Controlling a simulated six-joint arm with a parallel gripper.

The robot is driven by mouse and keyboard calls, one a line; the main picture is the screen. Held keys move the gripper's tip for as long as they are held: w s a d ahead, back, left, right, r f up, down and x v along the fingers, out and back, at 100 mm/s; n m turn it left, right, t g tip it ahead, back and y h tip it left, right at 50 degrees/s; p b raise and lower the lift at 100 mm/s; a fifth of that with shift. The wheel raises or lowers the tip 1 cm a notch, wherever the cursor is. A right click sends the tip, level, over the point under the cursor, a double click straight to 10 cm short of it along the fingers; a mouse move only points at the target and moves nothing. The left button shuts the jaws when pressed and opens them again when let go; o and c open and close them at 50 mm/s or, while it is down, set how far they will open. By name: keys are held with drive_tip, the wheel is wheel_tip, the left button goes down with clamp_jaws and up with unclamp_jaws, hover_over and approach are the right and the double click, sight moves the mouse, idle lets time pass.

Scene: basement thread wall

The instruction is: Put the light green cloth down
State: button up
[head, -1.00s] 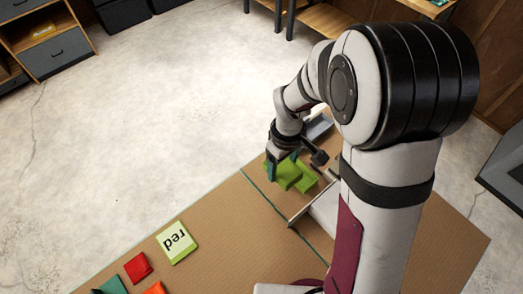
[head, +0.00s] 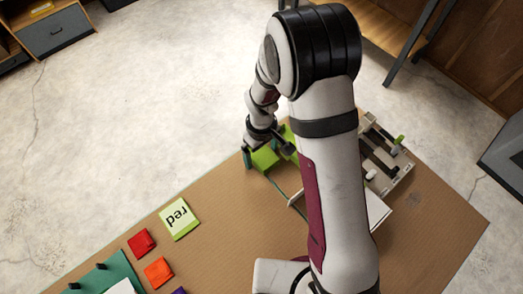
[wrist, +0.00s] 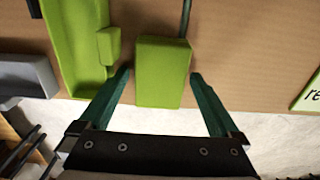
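The light green cloth (wrist: 162,72) looks like a thick folded block in the wrist view, at the board's far edge. In the head view the light green cloth (head: 264,159) shows below my gripper (head: 266,154). In the wrist view my gripper (wrist: 160,76) has its two teal fingers on either side of the cloth. A narrow gap shows between each fingertip and the cloth, so it looks open around it, not clamped. The cloth's underside is hidden, so I cannot tell whether it rests fully on the board.
A green trough-like piece (wrist: 70,50) lies left of the cloth in the wrist view. A light green card reading "red" (head: 180,218) and red (head: 142,241) and orange (head: 158,271) pieces lie on the brown board (head: 225,245). A rack (head: 390,160) stands at the right.

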sight(261, 154)
wheel_tip(261, 154, up, 11)
drive_tip(key=s+d+r+m, duration=0.4)
drive_tip(key=s+d+r, duration=0.1)
drive_tip(key=r, duration=0.2)
drive_tip(key=s+d+r+m+y, duration=0.1)
drive_tip(key=s+d+m, duration=0.1)
drive_tip(key=s+m, duration=0.3)
drive_tip(key=s+d+r+m, duration=0.2)
drive_tip(key=s+m, duration=0.3)
drive_tip(key=s, duration=0.5)
drive_tip(key=shift+s+d+r+m+y, duration=0.15)
drive_tip(key=shift+s+d+m+y, duration=0.2)
drive_tip(key=shift+d, duration=0.2)
drive_tip(key=shift+w, duration=0.2)
